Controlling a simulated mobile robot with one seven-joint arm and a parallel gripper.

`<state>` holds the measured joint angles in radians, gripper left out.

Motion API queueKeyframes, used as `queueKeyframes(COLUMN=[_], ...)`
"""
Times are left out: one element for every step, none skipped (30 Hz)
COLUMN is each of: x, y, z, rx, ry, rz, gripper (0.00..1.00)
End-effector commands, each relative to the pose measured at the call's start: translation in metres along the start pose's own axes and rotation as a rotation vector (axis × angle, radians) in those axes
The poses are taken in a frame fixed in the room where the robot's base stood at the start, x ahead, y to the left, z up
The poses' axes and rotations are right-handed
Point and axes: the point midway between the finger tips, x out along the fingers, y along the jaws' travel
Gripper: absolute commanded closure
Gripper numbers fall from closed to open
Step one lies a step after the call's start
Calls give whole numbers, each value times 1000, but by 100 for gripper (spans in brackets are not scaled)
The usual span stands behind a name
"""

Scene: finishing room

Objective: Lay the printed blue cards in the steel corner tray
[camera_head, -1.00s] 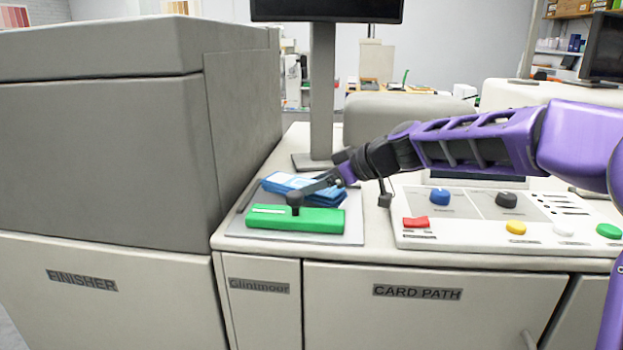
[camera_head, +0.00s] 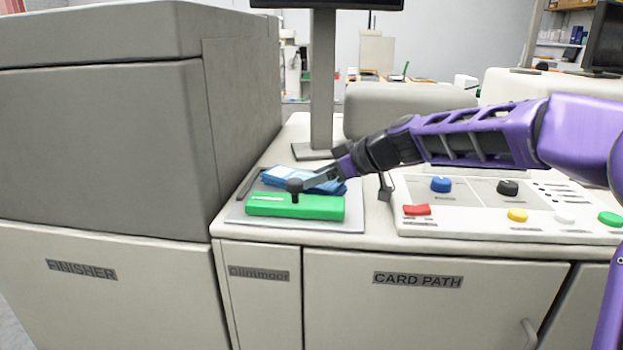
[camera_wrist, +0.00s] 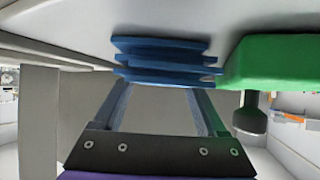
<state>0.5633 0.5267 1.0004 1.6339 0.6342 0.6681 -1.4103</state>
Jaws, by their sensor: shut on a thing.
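The printed blue cards (camera_head: 277,177) lie stacked, a little unevenly, on the back part of the steel corner tray (camera_head: 350,216), a flat grey plate on the counter. My gripper (camera_head: 318,182) reaches in from the right over the cards and partly hides them. In the wrist view the cards (camera_wrist: 165,60) show as several blue layers, and my gripper (camera_wrist: 163,86) has one finger at each side of them, shut on them. I cannot tell how many cards are in the grip or whether they rest on the tray.
A green bar (camera_head: 270,205) with a dark knob (camera_head: 294,186) lies along the tray's front, close beside the cards. The tall finisher (camera_head: 110,140) stands left. A monitor post (camera_head: 322,90) rises behind. A button panel (camera_head: 470,225) is at right.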

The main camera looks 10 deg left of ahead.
Motion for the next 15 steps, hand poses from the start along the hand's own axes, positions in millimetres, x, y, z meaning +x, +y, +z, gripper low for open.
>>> queueKeyframes(x=[1, 0, 0, 0, 0, 0, 0, 0, 0, 0, 0, 0, -1, -2, -4], y=[0, 0, 0, 0, 0, 0, 0, 0, 0, 0, 0, 0, 0, 0, 1], z=[1, 0, 0, 0, 0, 0, 0, 0, 0, 0, 1, 1, 1, 1, 1], rx=[0, 0, 0, 0, 0, 0, 0, 0, 0, 0, 0, 0, 0, 0, 0], ry=[1, 1, 1, 1, 1, 1, 1, 1, 0, 0, 0, 0, 0, 0, 0], rz=[0, 0, 0, 0, 0, 0, 0, 0, 0, 0, 0, 0, 0, 1, 2], gripper=[100, 20, 13, 7, 2, 0, 0, 0, 0, 0, 0, 0, 0, 0, 0])
